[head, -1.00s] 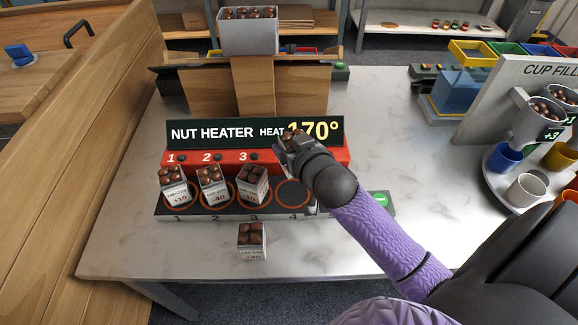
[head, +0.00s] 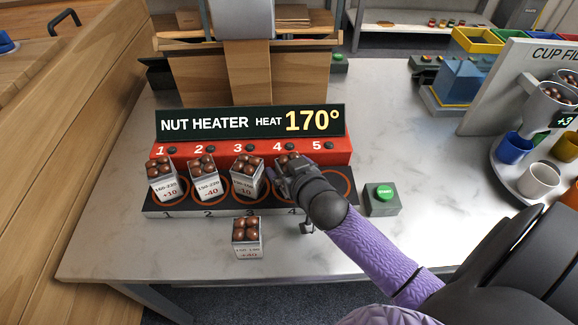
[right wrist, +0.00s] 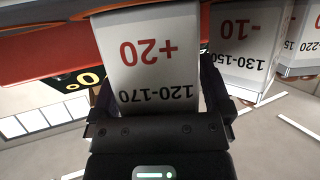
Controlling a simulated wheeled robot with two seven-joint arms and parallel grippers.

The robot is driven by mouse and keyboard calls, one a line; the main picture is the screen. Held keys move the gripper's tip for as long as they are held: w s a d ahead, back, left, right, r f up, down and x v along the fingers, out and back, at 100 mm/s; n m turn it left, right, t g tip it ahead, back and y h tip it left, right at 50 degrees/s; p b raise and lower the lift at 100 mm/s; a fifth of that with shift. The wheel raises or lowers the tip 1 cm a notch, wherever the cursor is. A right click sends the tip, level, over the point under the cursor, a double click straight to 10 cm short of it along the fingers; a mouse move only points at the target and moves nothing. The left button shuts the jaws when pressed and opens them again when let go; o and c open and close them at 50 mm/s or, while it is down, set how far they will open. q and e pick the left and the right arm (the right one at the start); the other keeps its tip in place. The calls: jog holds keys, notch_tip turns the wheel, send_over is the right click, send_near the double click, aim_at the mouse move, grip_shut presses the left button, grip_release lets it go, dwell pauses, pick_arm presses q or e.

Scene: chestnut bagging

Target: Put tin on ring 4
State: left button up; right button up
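My right gripper (head: 291,172) is at ring 4 of the nut heater (head: 155,210). It is shut on a white tin of chestnuts (head: 283,158). In the right wrist view this tin (right wrist: 152,62) reads "+20" and "120-170" and sits between the two fingers (right wrist: 158,100). The tin is over or on ring 4; the gripper hides its base and most of the ring, so contact cannot be told. Tins stand on ring 1 (head: 162,188), ring 2 (head: 206,186) and ring 3 (head: 246,185). My left gripper is not in view.
Another filled tin (head: 246,245) stands on the table in front of the heater. Ring 5 (head: 345,188) is empty, partly behind my gripper. A green start button (head: 384,192) is to its right. The cup filler (head: 520,110) with cups stands at the right.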

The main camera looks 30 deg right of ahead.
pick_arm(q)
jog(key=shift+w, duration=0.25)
pick_arm(e)
jog(key=shift+r, duration=0.25)
pick_arm(q)
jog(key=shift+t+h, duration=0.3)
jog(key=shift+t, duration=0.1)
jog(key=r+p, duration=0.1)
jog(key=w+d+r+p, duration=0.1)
jog(key=p, duration=0.1)
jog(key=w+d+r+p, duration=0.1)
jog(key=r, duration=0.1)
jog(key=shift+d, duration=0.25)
pick_arm(e)
jog(key=v, duration=1.2)
jog(key=shift+f, duration=0.15)
